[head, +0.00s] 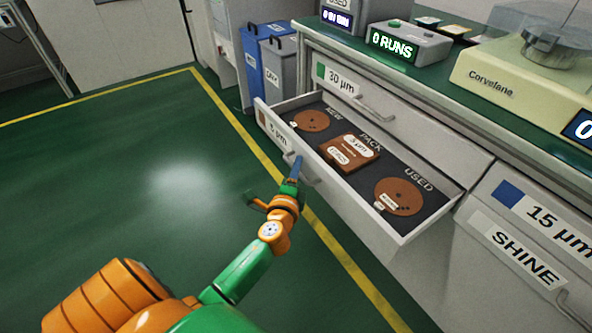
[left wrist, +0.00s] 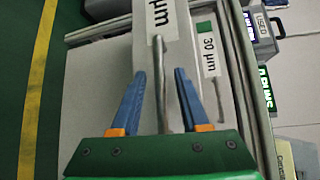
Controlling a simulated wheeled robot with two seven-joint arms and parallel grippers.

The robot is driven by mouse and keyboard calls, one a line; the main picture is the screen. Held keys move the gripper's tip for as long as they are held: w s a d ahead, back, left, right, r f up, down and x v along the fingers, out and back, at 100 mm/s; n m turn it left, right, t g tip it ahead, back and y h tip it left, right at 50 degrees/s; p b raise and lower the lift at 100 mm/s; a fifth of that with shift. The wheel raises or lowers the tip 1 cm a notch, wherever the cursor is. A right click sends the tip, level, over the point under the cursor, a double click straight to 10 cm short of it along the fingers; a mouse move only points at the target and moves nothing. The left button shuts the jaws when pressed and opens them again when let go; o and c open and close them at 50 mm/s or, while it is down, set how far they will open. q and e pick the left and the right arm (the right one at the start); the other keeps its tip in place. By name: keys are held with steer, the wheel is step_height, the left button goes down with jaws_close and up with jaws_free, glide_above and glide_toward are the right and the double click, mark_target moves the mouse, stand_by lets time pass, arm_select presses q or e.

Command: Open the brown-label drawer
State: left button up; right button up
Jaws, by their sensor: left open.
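The brown-label drawer (head: 340,207) stands pulled out from the cabinet, with a brown patch and a "5 µm" label (head: 277,135) on its front. Inside lie two brown discs and a brown pack (head: 350,152) on a dark liner marked NEW, PACK and USED. My left gripper (head: 296,168) is at the drawer's front, by its handle (head: 309,180). In the left wrist view the open blue fingers (left wrist: 160,76) stand either side of the handle bar (left wrist: 160,95), with gaps visible. My right gripper is not in view.
The shut green-label 30 µm drawer (head: 400,112) is above, and the blue-label 15 µm drawer (head: 540,225) is at the right. Two bins (head: 279,70) stand beyond the open drawer. Green floor with a yellow line (head: 240,130) is clear at the left.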

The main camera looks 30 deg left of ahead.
arm_select(q)
steer(key=v, duration=0.7)
steer(key=shift+p, duration=0.35)
